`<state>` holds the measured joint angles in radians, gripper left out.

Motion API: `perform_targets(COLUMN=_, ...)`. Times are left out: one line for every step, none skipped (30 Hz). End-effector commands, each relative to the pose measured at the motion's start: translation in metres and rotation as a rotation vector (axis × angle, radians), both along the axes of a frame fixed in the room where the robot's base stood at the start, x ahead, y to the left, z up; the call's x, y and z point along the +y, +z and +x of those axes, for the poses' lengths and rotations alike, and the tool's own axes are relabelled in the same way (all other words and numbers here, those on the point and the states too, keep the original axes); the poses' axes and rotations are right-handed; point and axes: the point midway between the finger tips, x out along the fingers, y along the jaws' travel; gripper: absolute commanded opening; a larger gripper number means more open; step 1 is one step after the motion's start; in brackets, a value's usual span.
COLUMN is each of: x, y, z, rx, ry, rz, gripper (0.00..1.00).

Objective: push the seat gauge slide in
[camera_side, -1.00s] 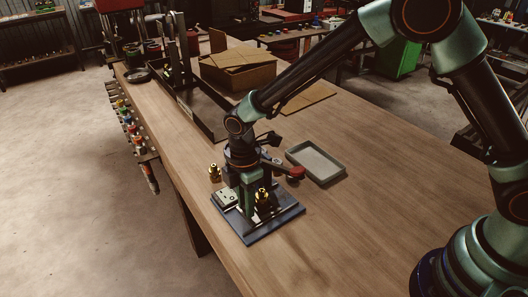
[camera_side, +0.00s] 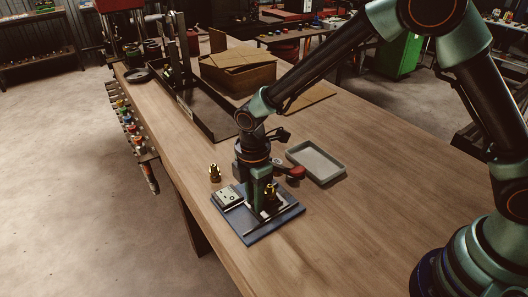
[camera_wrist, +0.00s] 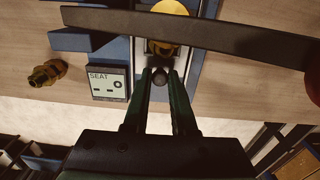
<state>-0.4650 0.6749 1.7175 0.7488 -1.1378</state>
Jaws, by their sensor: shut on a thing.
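In the wrist view, my gripper (camera_wrist: 159,74) is shut on a small dark round knob (camera_wrist: 159,80), which appears to be the slide's knob at the near end of a pale channel. A brass fitting (camera_wrist: 163,48) sits in the channel just beyond the fingertips, under the lever. A white plate marked SEAT (camera_wrist: 107,83) with a small dial lies left of the channel. In the side view, my gripper (camera_side: 261,208) points down over the blue base plate (camera_side: 259,234), in front of the brass fitting (camera_side: 271,189) and partly hiding it. The SEAT block (camera_side: 228,197) is to its left.
A dark lever (camera_wrist: 205,34) crosses above the channel, with a red knob (camera_side: 297,172) at its end. A grey tray (camera_side: 318,161) lies behind the plate to the right. The front right of the table is clear.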

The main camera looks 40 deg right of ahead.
Motion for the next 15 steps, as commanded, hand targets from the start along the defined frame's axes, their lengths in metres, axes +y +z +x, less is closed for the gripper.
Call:
perform_targets(x=-0.001, y=0.001, z=0.000, rx=-0.001, ry=-0.001, rz=0.000, gripper=0.00)
perform_targets(x=-0.002, y=0.001, z=0.001, rx=-0.001, ry=-0.001, rz=0.000, gripper=0.00)
perform_targets(x=-0.003, y=0.001, z=0.001, rx=-0.001, ry=0.000, rz=0.000, gripper=0.00)
perform_targets(x=-0.003, y=0.001, z=0.001, rx=-0.001, ry=0.000, rz=0.000, gripper=0.00)
perform_targets(x=-0.004, y=0.001, z=0.001, rx=-0.001, ry=0.000, rz=0.000, gripper=0.00)
perform_targets(x=-0.005, y=0.001, z=0.001, rx=-0.001, ry=-0.001, rz=0.000, gripper=0.00)
perform_targets(x=-0.006, y=0.001, z=0.001, rx=-0.001, ry=-0.001, rz=0.000, gripper=0.00)
perform_targets(x=-0.006, y=0.001, z=0.001, rx=-0.001, ry=-0.001, rz=0.000, gripper=0.00)
perform_targets(x=-0.007, y=0.000, z=0.001, rx=-0.001, ry=-0.001, rz=0.000, gripper=0.00)
perform_targets(x=-0.008, y=0.000, z=0.001, rx=-0.001, ry=-0.001, rz=0.000, gripper=0.00)
perform_targets(x=-0.009, y=0.000, z=0.001, rx=-0.001, ry=-0.001, rz=0.000, gripper=0.00)
perform_targets(x=-0.010, y=0.000, z=0.001, rx=-0.001, ry=-0.001, rz=0.000, gripper=0.00)
perform_targets(x=-0.010, y=0.000, z=0.001, rx=-0.001, ry=-0.001, rz=0.000, gripper=0.00)
perform_targets(x=-0.011, y=0.000, z=0.001, rx=-0.001, ry=-0.001, rz=0.000, gripper=0.00)
perform_targets(x=-0.012, y=0.000, z=0.001, rx=0.000, ry=-0.001, rz=0.000, gripper=0.00)
